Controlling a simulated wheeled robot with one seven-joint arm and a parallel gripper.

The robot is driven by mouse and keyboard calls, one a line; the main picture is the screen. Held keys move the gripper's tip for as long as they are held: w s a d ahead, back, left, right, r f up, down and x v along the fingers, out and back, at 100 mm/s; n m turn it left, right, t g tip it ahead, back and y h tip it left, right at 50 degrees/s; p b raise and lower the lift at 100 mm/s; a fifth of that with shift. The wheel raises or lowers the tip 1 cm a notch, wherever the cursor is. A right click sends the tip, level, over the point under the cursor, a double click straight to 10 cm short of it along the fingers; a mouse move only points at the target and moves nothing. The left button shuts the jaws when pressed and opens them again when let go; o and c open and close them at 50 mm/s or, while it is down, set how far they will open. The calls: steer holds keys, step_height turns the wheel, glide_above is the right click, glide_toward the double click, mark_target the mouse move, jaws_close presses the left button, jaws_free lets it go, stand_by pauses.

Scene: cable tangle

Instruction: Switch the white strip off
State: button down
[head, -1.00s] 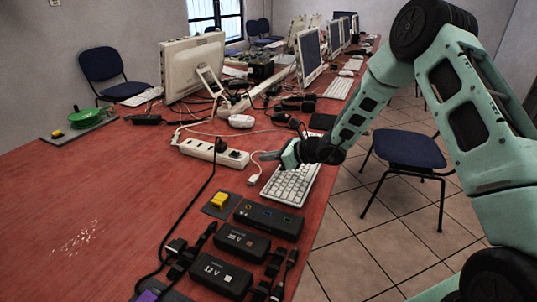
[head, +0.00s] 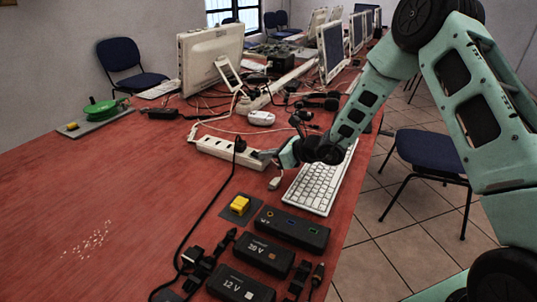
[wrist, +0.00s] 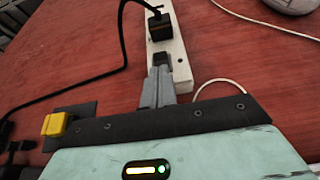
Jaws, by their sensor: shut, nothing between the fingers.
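The white strip (head: 215,147) lies on the red table, a long narrow power strip. It also shows in the wrist view (wrist: 180,72), running up from my fingers. In the wrist view the fingertips (wrist: 160,72) are over the strip, just below a small dark square part (wrist: 161,58) that may be the switch. I cannot tell the switch's position or whether the fingers touch it.
A white keyboard (head: 318,187) lies right of the strip. A yellow button (head: 239,205) on a dark plate and black boxes (head: 264,255) stand in front. The black cable (head: 212,205) runs along the table. A white mouse (head: 261,118) lies behind.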

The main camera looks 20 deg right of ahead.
steer(key=shift+w+a+r+g+h+p, duration=0.3)
steer(key=shift+a+r+g+h+p, duration=0.15)
steer(key=shift+r+p, duration=0.3)
steer(key=shift+d+f+g+h, duration=0.1)
steer(key=shift+f+g+h, duration=0.15)
steer(key=shift+f, duration=0.15)
steer(key=shift+r, duration=0.15)
steer(key=shift+r+p, duration=0.35)
steer(key=shift+r, duration=0.35)
